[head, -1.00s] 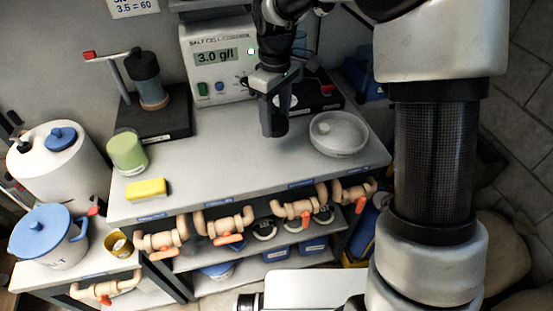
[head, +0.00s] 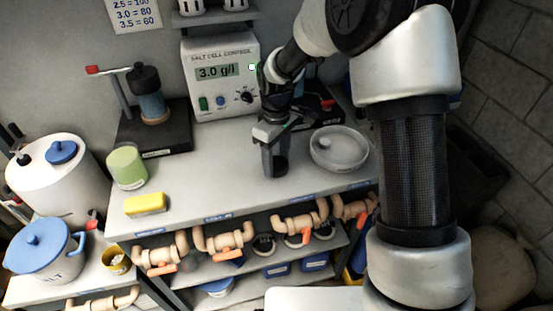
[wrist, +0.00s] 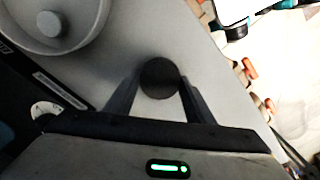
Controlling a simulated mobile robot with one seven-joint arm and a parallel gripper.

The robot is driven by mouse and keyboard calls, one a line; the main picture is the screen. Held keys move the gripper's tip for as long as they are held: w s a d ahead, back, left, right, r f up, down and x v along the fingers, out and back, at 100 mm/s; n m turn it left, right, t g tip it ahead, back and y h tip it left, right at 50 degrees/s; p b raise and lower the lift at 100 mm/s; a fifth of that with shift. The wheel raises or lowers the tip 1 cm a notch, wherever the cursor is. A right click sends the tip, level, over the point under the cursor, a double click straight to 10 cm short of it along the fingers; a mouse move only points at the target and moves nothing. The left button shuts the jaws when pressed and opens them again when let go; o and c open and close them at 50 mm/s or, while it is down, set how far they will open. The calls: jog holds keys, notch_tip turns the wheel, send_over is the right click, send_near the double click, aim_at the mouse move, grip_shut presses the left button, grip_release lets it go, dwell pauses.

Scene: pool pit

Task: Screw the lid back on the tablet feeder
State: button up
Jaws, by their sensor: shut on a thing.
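My gripper (head: 275,163) is over the middle of the grey bench, near its front half. It is shut on a small dark round piece (wrist: 159,78), which shows as a dark disc between the fingertips in the wrist view. I cannot tell whether this piece is the lid, or whether it touches the bench. No thing is clearly marked as the tablet feeder. My arm hides part of the bench's back right.
A dark-topped cylinder device (head: 151,95) with a red-handled lever stands on a black base. A control box (head: 222,75) reads 3.0 g/l. A green cup (head: 127,167) and yellow block (head: 146,204) are at left. Pipes with orange valves (head: 228,240) run below the front edge.

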aim_at(277, 164)
jog(key=shift+f, duration=0.25)
jog(key=o, duration=1)
notch_tip(277, 164, up, 18)
jog(key=shift+s+d+f+p, duration=0.15)
jog(key=shift+p, duration=0.65)
